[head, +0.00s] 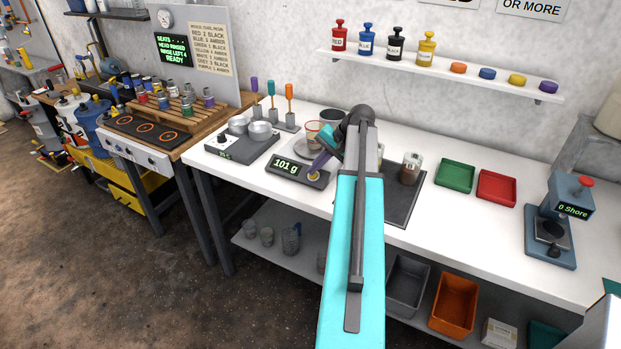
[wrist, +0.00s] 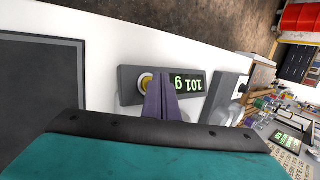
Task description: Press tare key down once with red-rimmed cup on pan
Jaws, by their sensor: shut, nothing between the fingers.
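The scale (head: 284,171) stands on the white bench, and its display reads 101 g. A clear cup with a reddish rim (head: 312,128) stands on the scale's round pan (head: 301,153), partly hidden by my arm. The round yellow tare key (head: 313,177) is at the right end of the scale's front; it also shows in the wrist view (wrist: 145,81). My gripper (head: 318,166) is shut and empty, its purple fingers pointing down close to the key. In the wrist view, the fingertips (wrist: 163,80) overlap the key's edge; I cannot tell whether they touch it.
A dark mat (head: 405,200) bearing a jar of brown stuff (head: 411,168) lies to the right. Green (head: 455,177) and red (head: 496,187) trays sit farther right, with bare bench around them.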

